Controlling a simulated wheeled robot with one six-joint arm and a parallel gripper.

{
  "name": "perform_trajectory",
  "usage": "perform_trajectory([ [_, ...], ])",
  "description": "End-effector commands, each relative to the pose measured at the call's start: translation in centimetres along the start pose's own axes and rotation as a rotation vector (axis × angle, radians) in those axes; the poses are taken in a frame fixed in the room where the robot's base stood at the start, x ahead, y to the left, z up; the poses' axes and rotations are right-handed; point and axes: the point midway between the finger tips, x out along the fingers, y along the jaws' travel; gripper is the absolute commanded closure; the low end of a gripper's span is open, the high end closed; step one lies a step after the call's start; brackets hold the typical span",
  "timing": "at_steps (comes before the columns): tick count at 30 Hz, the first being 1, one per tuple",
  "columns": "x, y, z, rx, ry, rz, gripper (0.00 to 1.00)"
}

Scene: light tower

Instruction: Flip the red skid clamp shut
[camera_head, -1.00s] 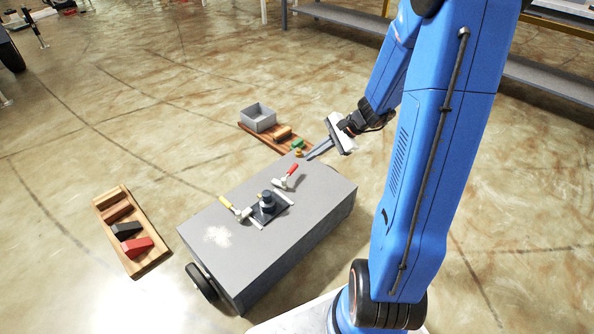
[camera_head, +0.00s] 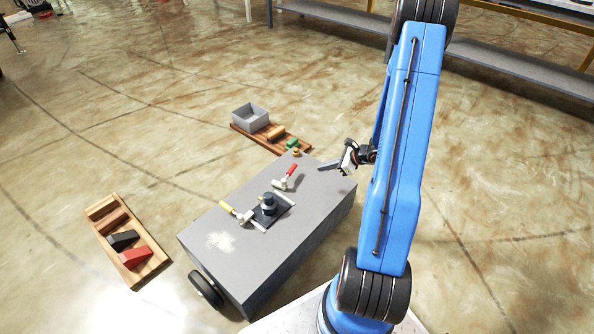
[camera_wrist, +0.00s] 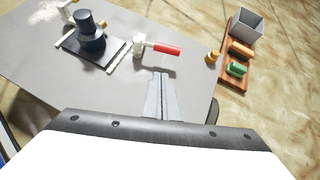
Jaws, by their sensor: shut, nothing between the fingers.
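The red skid clamp (camera_head: 286,177) stands on the grey cart top, with a pale metal body and a red handle that points up and to the right in the head view. In the wrist view the red-handled clamp (camera_wrist: 158,48) lies ahead of my fingers, its handle pointing right. My gripper (camera_head: 322,167) is over the far right end of the cart top, to the right of the clamp and apart from it. In the wrist view its fingers (camera_wrist: 161,78) are together and empty, just below the red handle in the picture.
A dark round fixture (camera_head: 268,203) on a black plate sits beside the red clamp, with a yellow-handled clamp (camera_head: 235,212) on its other side.

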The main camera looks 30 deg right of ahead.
Motion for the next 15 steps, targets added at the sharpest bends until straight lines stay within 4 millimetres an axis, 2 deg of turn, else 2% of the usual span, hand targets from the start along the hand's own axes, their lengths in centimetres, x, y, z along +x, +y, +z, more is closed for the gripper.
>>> perform_trajectory([
  [3,0.3,-0.6,-1.8,0.055,0.002,-0.021,1.00],
  [6,0.4,-0.9,-2.6,0.080,0.002,-0.032,1.00],
  [15,0.5,-1.0,-2.9,0.090,0.003,-0.037,1.00],
])
